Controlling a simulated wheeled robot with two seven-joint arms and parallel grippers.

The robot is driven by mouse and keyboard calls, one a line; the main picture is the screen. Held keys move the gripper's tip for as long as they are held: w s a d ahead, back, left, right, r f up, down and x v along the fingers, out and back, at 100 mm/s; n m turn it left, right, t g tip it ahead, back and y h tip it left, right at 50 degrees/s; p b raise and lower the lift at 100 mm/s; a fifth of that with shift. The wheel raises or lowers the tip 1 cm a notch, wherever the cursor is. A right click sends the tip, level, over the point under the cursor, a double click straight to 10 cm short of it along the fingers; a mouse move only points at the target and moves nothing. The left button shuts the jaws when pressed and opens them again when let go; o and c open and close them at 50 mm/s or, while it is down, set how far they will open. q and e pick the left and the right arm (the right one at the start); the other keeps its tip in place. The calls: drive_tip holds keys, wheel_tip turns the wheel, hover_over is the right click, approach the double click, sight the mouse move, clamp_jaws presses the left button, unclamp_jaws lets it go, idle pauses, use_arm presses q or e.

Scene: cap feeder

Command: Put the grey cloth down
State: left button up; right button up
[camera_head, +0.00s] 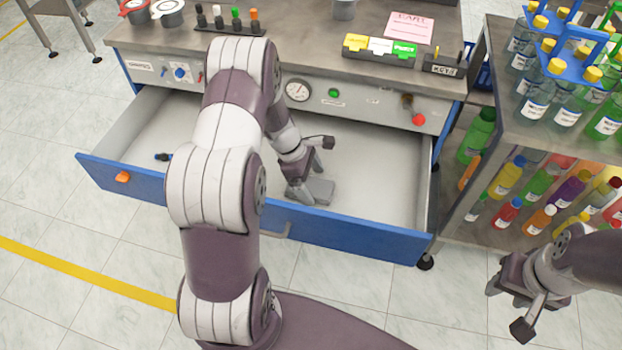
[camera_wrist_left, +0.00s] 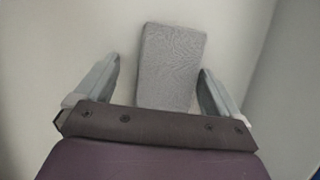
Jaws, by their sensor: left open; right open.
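The grey cloth (camera_head: 320,190) is a folded rectangular pad lying in the open drawer, close to its front panel. In the left wrist view the cloth (camera_wrist_left: 169,66) lies between and beyond my left gripper's two fingers, with gaps on both sides. My left gripper (camera_head: 307,183) is open, reaching down into the drawer at the cloth; it also shows in the left wrist view (camera_wrist_left: 158,88). My right gripper (camera_head: 508,312) is open and empty over the floor at the lower right. The cloth's near end is hidden by my left gripper in the left wrist view.
The drawer's blue front panel (camera_head: 345,238) stands close to my left gripper. A small dark object (camera_head: 163,157) lies at the drawer's left. The workbench top (camera_head: 290,50) is above, and a shelf of bottles (camera_head: 545,150) stands at the right. The drawer's right part is clear.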

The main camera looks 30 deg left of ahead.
sight(313, 183)
use_arm(q)
drive_tip(key=shift+s+d+f, duration=0.15)
drive_tip(key=shift+s+f, duration=0.3)
drive_tip(key=shift+f, duration=0.15)
drive_tip(key=p+v, duration=0.1)
drive_tip(key=v, duration=0.1)
drive_tip(key=w+p+v, duration=0.1)
drive_tip(key=v, duration=0.2)
drive_tip(key=shift+r, duration=0.15)
drive_tip(key=w+p+v, duration=0.1)
drive_tip(key=p+v, duration=0.1)
drive_tip(key=v, duration=0.5)
drive_tip(key=s+d+r+m+y, duration=0.2)
drive_tip(key=s+d+r+m, duration=0.2)
drive_tip(key=m, duration=0.6)
drive_tip(key=s+d+r+m+y, duration=0.2)
drive_tip(key=s+d+r+m, duration=0.3)
drive_tip(key=s+d+m, duration=0.3)
drive_tip(key=s+m, duration=0.1)
drive_tip(key=m, duration=0.2)
drive_tip(key=shift+s, duration=0.2)
wheel_tip(313, 183, up, 19)
drive_tip(key=p, duration=1.9)
